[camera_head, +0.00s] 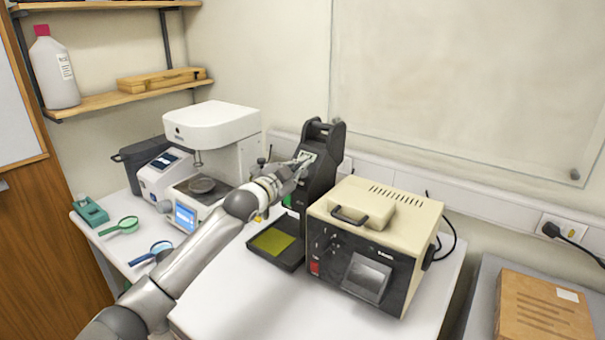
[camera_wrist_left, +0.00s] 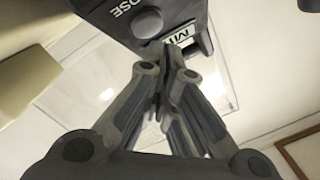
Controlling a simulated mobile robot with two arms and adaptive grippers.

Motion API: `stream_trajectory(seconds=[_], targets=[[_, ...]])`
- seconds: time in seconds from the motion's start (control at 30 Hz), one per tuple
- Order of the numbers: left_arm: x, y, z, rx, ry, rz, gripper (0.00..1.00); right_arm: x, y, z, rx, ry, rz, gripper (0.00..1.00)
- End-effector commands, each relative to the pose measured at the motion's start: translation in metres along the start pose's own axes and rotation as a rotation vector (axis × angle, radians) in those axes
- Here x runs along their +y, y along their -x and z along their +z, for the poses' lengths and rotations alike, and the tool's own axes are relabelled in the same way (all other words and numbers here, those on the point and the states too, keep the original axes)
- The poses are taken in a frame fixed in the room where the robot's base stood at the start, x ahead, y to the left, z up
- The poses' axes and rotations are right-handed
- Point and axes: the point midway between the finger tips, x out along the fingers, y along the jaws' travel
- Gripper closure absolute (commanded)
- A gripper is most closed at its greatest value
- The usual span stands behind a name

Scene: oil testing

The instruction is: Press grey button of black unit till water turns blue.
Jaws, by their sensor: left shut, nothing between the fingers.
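The black unit (camera_head: 322,172) stands upright at the back of the table, between the white instrument and the beige box. In the head view my left gripper (camera_head: 303,160) is shut at its upper front face, by a pale label. In the left wrist view the black unit (camera_wrist_left: 200,12) shows at the top with a round grey button (camera_wrist_left: 147,23), white lettering and a pale label. My left gripper's closed fingertips (camera_wrist_left: 163,62) are just below and beside the button; I cannot tell if they touch the unit. A tray with yellow-green liquid (camera_head: 272,241) lies at the unit's foot. My right gripper is not in view.
A beige box with a dark front (camera_head: 410,215) stands close on the right. A white instrument (camera_head: 213,125) with a blue screen stands left. Green (camera_head: 126,224) and blue (camera_head: 160,247) magnifiers lie at the table's left. The table's front is clear.

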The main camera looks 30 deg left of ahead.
Motion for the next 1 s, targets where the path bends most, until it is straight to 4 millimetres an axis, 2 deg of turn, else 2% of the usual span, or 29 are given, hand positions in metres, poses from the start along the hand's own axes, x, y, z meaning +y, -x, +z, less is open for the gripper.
stream_trajectory(seconds=[1.0], targets=[[0.0047,-0.0065,0.0045,0.0,0.0,0.0,1.0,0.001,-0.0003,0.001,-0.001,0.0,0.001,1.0]])
